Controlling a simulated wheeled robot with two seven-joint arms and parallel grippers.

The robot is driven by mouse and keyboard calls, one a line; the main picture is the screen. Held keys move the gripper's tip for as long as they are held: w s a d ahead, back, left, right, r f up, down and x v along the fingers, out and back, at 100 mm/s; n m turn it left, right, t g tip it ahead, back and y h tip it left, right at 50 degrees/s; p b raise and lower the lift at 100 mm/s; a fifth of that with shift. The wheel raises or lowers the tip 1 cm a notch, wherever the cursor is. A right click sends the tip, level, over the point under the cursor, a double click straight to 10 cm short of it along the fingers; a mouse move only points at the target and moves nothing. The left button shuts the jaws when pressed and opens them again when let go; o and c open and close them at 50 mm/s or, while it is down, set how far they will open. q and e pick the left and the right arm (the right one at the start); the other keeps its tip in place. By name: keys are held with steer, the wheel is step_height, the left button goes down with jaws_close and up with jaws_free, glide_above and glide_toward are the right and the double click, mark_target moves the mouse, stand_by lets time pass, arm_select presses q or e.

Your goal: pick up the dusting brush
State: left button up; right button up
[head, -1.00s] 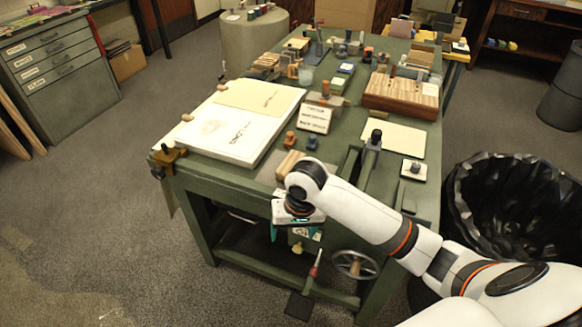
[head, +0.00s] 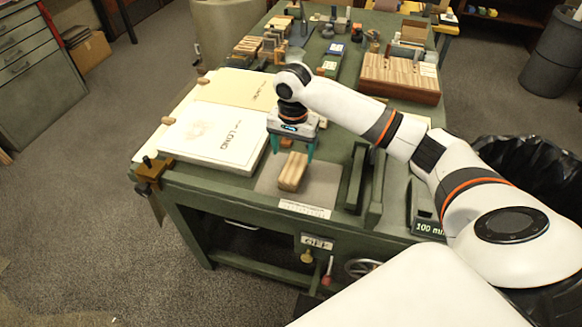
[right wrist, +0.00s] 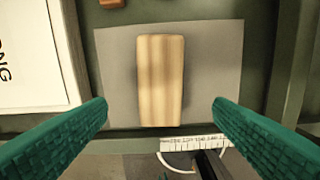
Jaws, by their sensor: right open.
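A pale striped wooden block (head: 292,171) with rounded corners lies on a grey sheet near the table's front edge. It may be the dusting brush; no bristles show from above. In the right wrist view the block (right wrist: 160,80) lies lengthwise, centred between the fingers. My right gripper (head: 292,150) points down just above and behind the block in the head view. Its green fingers are wide apart and empty, one to each side of the block in the right wrist view (right wrist: 160,108). My left gripper is not in view.
A white pad (head: 215,138) with printing lies left of the grey sheet (head: 322,187). Green metal rails (head: 372,180) stand to its right. A wooden box with a striped top (head: 400,75) and several small items fill the far table. A lined bin (head: 530,170) stands right.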

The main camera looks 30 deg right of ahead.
mark_target(294, 167)
step_height(294, 167, down, 2)
steer(key=shift+f, duration=0.55)
steer(key=f, duration=0.4)
steer(key=shift+w+d+f, duration=0.1)
steer(key=shift+w+d, duration=0.1)
steer(key=shift+d, duration=0.2)
steer(key=shift+f, duration=0.5)
steer(key=c, duration=1)
step_height(294, 167, up, 10)
steer(key=shift+r, duration=0.1)
steer(key=shift+c, duration=0.2)
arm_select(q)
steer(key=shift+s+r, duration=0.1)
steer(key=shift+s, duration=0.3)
